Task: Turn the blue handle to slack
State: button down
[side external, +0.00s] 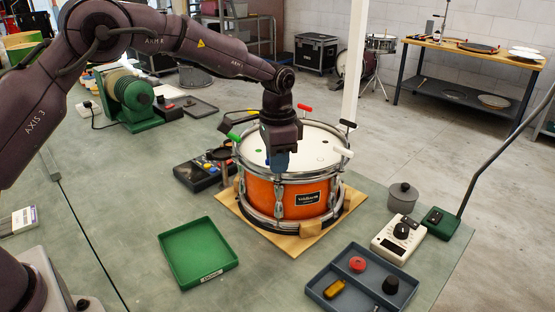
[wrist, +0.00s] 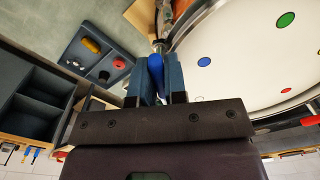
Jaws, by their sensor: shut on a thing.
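An orange drum (side external: 268,192) with a white head and chrome hoop sits upright on a wooden board (side external: 238,212). Coloured handles stand around its rim: red, black, white and green ones show in the side view. The blue handle (wrist: 156,66) shows in the wrist view at the hoop's edge, between the two blue-grey fingers. My gripper (wrist: 158,80) is shut on it, pointing down at the drum's near rim. In the side view my gripper (side external: 281,158) covers the blue handle, so its turn angle cannot be told there.
A green tray (side external: 199,252) lies empty at front left. A blue-grey tray (side external: 345,262) with knobs stands at front right, near a white metering box (side external: 399,238) and a grey pot (side external: 402,198). A dark tray (side external: 197,178) sits left of the drum. The front middle is clear.

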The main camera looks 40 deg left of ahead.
jog(key=n, duration=0.5)
jog(key=shift+r+n, duration=0.1)
jog(key=shift+n, duration=0.2)
jog(key=n, duration=0.9)
jog(key=shift+n, duration=0.4)
jog(key=n, duration=0.5)
jog(key=shift+n, duration=0.3)
jog(key=n, duration=2)
